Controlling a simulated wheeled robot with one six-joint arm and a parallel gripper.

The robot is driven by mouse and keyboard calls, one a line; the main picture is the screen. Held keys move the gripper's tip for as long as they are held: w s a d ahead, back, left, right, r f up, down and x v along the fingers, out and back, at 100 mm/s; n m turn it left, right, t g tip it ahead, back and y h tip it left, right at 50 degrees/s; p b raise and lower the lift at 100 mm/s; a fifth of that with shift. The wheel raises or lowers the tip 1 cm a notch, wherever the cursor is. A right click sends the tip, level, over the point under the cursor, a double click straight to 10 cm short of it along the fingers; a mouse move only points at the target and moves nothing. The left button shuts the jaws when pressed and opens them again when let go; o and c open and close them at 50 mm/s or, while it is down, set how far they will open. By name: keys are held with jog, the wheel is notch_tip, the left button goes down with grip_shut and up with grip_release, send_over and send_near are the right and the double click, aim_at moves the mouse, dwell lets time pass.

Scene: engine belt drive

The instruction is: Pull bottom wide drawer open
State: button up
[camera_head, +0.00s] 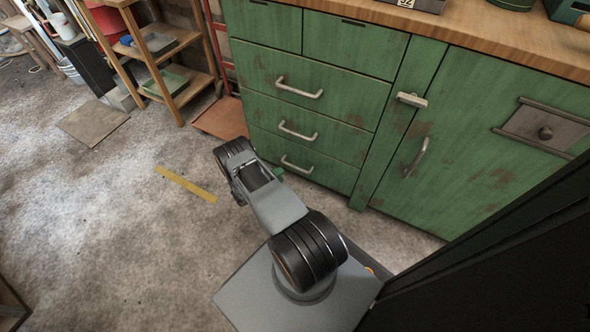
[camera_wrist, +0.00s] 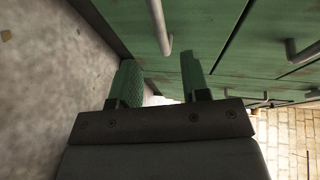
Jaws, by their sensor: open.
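The bottom wide drawer (camera_head: 325,172) is a worn green front, lowest of the stacked wide drawers, and looks shut. Its curved pale metal handle (camera_head: 297,167) also shows in the wrist view (camera_wrist: 160,28). My gripper (camera_wrist: 157,75) has two green fingers set apart, with nothing between them. The handle's near end lies just beyond the fingertips in the wrist view, lined up with the gap; I cannot tell the exact distance. In the head view my arm hides most of the gripper, and only a bit of green shows near the drawer.
The middle wide drawer (camera_head: 340,138) and upper wide drawer (camera_head: 345,98) look shut above it. A green cupboard door (camera_head: 460,150) with a latch stands to the right. A wooden shelf rack (camera_head: 165,45) stands left. The concrete floor (camera_head: 120,230) before the drawers is mostly clear.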

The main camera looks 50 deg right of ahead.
aim_at(295, 167)
jog(key=b+x, duration=0.2)
jog(key=x, duration=0.7)
jog(key=shift+s+d, duration=0.1)
jog(key=shift+d, duration=0.1)
grip_shut()
